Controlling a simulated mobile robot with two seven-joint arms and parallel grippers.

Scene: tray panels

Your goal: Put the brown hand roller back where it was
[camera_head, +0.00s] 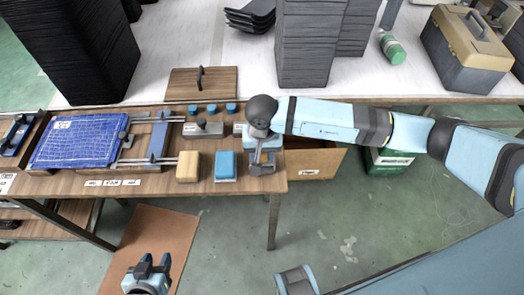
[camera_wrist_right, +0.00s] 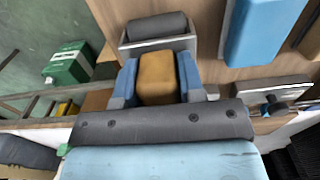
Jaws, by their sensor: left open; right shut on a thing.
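The brown hand roller's tan-brown handle (camera_wrist_right: 157,78) is between the blue fingers of my right gripper (camera_wrist_right: 158,82) in the right wrist view. The gripper is shut on it. Just beyond the handle is a dark grey cylinder (camera_wrist_right: 157,27) in a light grey frame; I cannot tell whether the frame touches the table. In the head view my right gripper (camera_head: 262,156) is over the table's right end, and my wrist hides most of the roller. My left gripper (camera_head: 152,268) is open and empty, low in the head view, away from the table.
A tan block (camera_head: 187,167) and a blue block (camera_head: 225,166) stand left of my right gripper on the wooden table (camera_head: 130,183). A grey tool (camera_head: 203,129) and several small blue blocks are behind them. A blue gridded sheet (camera_head: 78,141) lies farther left.

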